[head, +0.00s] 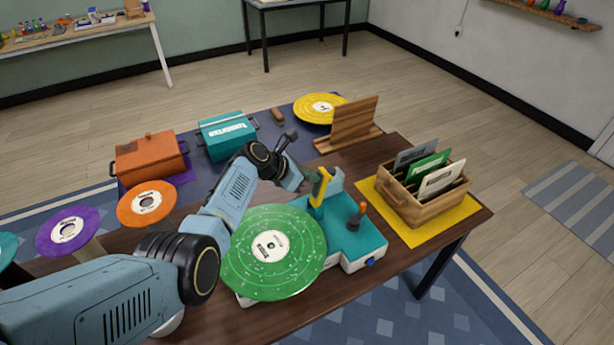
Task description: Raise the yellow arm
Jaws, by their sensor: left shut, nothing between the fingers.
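The yellow arm (320,188) stands up from the teal top of a record player (362,243), just right of a green record (262,262) with a white label. It looks upright with a slight tilt. My left gripper (311,176) is right at the yellow arm, behind and beside it, and its fingers are partly hidden. It is shut with nothing held; I cannot tell whether it touches the yellow arm. My right gripper is not in view.
An orange-knobbed lever (357,216) stands on the player's right side. A wooden crate (412,207) of sleeves is to the right, a wooden stand (350,135) behind. Orange (148,157) and teal (222,136) boxes sit left, near purple (70,231) and orange (146,203) discs.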

